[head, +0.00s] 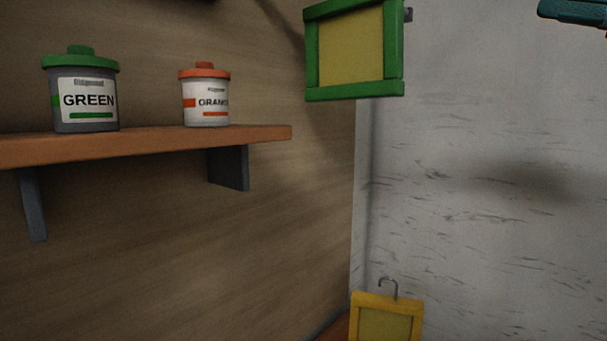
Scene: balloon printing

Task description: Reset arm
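My gripper cannot be made out in the head view. A dark teal piece (575,11) enters at the top right corner and is cut off by the picture edge. I cannot tell what it belongs to.
A jar labelled GREEN (86,95) and a jar with an orange lid (206,98) stand on a wooden shelf (150,141). A green-framed panel (353,50) is at the top centre. A yellow-framed panel (386,318) with a hook is below. The space before the grey wall (480,220) looks clear.

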